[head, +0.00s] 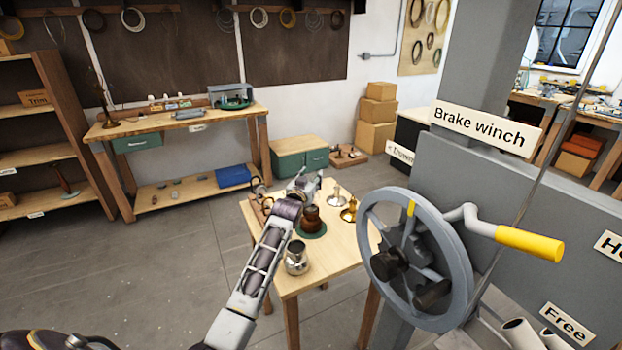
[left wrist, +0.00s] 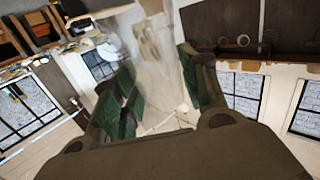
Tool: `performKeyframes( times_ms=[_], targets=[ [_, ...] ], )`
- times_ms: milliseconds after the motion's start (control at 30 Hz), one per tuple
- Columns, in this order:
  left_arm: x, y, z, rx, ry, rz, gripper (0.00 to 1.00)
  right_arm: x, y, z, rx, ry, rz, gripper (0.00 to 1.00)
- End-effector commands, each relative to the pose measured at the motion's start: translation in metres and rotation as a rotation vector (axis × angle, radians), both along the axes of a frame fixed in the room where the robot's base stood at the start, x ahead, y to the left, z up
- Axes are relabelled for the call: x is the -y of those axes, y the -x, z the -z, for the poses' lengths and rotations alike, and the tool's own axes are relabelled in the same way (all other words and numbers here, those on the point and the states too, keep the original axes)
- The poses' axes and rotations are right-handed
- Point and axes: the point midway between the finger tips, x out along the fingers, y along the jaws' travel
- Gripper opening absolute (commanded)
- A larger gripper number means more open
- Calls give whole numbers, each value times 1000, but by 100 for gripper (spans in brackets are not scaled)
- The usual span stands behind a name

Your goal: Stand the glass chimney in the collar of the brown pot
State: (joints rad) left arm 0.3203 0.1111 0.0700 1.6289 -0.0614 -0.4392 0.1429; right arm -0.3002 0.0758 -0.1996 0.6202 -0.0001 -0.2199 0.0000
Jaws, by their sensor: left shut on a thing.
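The brown pot (head: 311,222) stands upright on a round green mat (head: 313,233) on the small wooden table. My left gripper (head: 305,184) is above the pot in the head view, at the table's far side. In the left wrist view, my left gripper (left wrist: 158,88) is shut on the clear glass chimney (left wrist: 148,48), which shows as a see-through shape between the green finger pads. The chimney is hard to make out in the head view. The pot's collar is too small to see clearly, and I cannot tell whether the chimney touches it. My right gripper is out of view.
A silver pot (head: 296,258) stands at the table's near left, beside my left arm. A brass lamp part (head: 349,211) and a pale one (head: 337,196) stand right of the brown pot. The brake winch wheel (head: 415,258) is close to the table's right side.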

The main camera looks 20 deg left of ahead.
Motion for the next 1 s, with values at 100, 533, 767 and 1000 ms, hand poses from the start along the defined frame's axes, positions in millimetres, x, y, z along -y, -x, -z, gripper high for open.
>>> performKeyframes(
  times_ms=[100, 533, 767, 1000],
  targets=[
    [0, 0, 5, 1, 0, 0, 6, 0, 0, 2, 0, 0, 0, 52],
    [0, 0, 15, 0, 0, 0, 6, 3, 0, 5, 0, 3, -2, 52],
    [0, 0, 14, 0, 0, 0, 6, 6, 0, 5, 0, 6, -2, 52],
    [0, 0, 15, 0, 0, 0, 6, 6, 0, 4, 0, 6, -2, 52]
  ],
)
